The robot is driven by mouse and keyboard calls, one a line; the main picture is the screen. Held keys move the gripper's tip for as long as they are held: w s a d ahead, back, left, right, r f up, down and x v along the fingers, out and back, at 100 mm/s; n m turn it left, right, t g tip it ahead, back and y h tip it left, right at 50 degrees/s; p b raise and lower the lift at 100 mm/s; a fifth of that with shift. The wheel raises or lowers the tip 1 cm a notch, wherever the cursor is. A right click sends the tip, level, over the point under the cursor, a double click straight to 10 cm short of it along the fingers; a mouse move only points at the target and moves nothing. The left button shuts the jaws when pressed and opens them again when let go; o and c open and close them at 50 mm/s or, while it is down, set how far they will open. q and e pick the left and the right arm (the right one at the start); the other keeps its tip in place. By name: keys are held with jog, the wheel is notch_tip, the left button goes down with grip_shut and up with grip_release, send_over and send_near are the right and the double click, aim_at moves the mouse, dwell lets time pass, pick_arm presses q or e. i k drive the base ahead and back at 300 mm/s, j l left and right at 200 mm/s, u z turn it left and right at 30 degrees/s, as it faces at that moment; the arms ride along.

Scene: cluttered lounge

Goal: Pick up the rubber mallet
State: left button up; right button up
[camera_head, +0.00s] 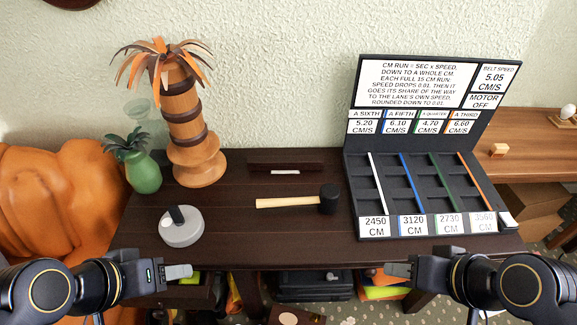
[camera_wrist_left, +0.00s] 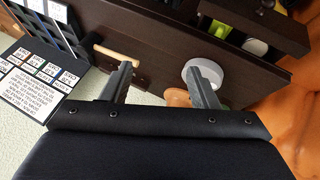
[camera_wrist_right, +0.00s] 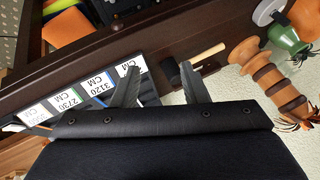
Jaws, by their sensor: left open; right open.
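The rubber mallet lies on the dark wooden table, its pale wooden handle (camera_head: 285,202) pointing left and its black head (camera_head: 329,198) at the right end, near the display board. The handle also shows in the left wrist view (camera_wrist_left: 116,56) and in the right wrist view (camera_wrist_right: 208,54). My left gripper (camera_head: 190,271) is at the table's front edge, left of and nearer than the mallet, open and empty. My right gripper (camera_head: 386,270) is at the front edge, right of and nearer than the mallet, open and empty. Neither gripper touches the mallet.
The black display board (camera_head: 420,190) with colored lanes stands right of the mallet. A round grey-white device (camera_head: 181,228) sits front left. A palm-shaped wooden ornament (camera_head: 185,125) and green pineapple ornament (camera_head: 145,172) stand behind it. A small dark bar (camera_head: 262,168) lies behind the mallet.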

aim_at(327, 201)
jog(key=k+j+u, duration=0.15)
jog(key=k+u, duration=0.15)
jog(key=k, duration=0.35)
jog(key=l+u, duration=0.15)
jog(key=u, duration=0.35)
jog(key=l+u, duration=0.15)
jog(key=u, duration=0.3)
jog(key=l+u, duration=0.15)
jog(key=u, duration=0.35)
jog(key=k+l+u, duration=0.1)
jog(key=u, duration=0.4)
jog(key=k+l, duration=0.95)
jog(key=l, duration=0.15)
